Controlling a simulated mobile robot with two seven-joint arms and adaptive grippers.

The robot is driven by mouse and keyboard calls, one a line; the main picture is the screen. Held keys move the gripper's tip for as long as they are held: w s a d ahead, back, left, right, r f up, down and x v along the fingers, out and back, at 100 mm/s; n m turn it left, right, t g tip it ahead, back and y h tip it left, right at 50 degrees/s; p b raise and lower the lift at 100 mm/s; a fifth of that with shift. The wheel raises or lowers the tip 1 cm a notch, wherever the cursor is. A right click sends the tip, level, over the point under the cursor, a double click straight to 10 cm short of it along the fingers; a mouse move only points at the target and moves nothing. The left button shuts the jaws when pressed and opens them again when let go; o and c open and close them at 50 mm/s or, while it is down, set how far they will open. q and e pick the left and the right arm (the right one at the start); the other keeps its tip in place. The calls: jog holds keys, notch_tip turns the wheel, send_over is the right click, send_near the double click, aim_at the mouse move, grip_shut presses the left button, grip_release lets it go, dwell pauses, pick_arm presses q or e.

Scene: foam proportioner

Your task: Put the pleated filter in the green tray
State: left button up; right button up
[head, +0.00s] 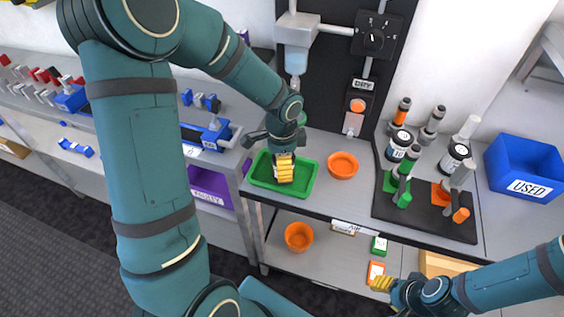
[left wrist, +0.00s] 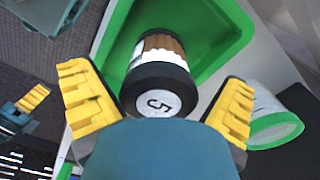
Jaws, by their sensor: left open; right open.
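The green tray (head: 312,178) sits on the bench, left of the orange bowl. My left gripper (head: 285,168) is over it, fingers pointing down, and mostly hides what lies inside. In the left wrist view, the pleated filter (left wrist: 160,88) is in the green tray (left wrist: 222,50). It has a black cap marked 5, a white band and brown pleats. The open yellow fingers of my left gripper (left wrist: 157,75) stand on either side of the cap, with visible gaps. My right gripper (head: 382,284) is at the lower right, away from the tray, and appears empty.
An orange bowl (head: 342,165) stands right of the tray. A blue USED bin (head: 524,168) is at the far right. The dark dispenser panel (head: 335,85) rises behind. Another orange bowl (head: 299,236) is on the lower shelf.

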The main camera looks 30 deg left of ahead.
pick_arm(q)
notch_tip(320, 180, up, 12)
jog(key=shift+f+p, duration=0.25)
jog(key=shift+p, duration=1)
pick_arm(e)
jog(key=r, duration=0.2)
jog(key=shift+w+r, duration=0.25)
jog(key=shift+r, duration=0.1)
